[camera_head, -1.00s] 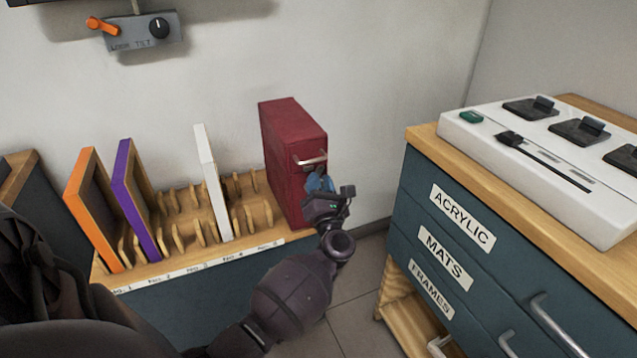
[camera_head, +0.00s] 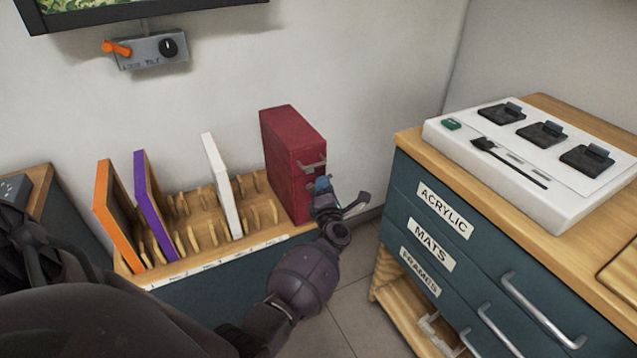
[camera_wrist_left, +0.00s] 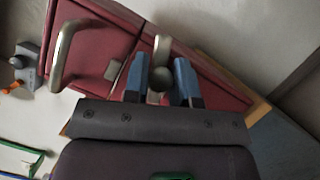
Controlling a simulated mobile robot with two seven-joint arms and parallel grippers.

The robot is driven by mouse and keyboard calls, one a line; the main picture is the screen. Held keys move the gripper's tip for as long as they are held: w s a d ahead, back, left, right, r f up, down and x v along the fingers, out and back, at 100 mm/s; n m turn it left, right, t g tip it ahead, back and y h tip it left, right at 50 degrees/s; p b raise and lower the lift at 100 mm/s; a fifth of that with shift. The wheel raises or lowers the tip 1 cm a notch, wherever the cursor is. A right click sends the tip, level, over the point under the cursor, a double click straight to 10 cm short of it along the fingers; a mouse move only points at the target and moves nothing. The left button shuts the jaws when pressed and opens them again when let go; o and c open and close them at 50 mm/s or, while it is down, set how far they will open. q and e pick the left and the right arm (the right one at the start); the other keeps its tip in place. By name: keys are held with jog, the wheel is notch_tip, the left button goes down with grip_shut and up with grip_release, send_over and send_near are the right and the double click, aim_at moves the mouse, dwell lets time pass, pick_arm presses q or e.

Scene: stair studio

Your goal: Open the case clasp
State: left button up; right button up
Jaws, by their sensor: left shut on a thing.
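The dark red case (camera_head: 292,158) stands upright at the right end of the slotted wooden rack. Its metal handle (camera_head: 313,163) is on its narrow front face, and the handle also shows in the left wrist view (camera_wrist_left: 66,52). My left gripper (camera_head: 322,184) is at that face, just below the handle. In the left wrist view its blue fingers (camera_wrist_left: 163,84) are shut on the metal clasp (camera_wrist_left: 161,44), whose round end sits between them. A small grey plate (camera_wrist_left: 113,69) lies between handle and clasp. My right gripper is not in view.
White (camera_head: 222,190), purple (camera_head: 152,205) and orange (camera_head: 116,215) panels stand in the rack (camera_head: 205,257), left of the case. A teal drawer cabinet (camera_head: 440,225) with a white switch panel (camera_head: 520,190) stands to the right. A narrow floor gap (camera_head: 360,315) separates rack and cabinet.

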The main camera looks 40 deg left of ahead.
pick_arm(q)
jog(key=shift+w+d+f+m+p, duration=0.15)
jog(key=shift+m+p, duration=0.25)
jog(key=shift+m, duration=0.3)
jog(key=shift+f, duration=0.1)
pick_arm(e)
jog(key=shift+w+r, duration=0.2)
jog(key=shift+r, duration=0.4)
pick_arm(q)
jog(key=shift+h, duration=0.3)
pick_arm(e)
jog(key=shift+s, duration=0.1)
pick_arm(q)
jog(key=o, duration=0.9)
jog(key=p+v, duration=0.2)
jog(key=v, duration=0.8)
jog(key=shift+s+d, duration=0.25)
jog(key=shift+s, duration=0.05)
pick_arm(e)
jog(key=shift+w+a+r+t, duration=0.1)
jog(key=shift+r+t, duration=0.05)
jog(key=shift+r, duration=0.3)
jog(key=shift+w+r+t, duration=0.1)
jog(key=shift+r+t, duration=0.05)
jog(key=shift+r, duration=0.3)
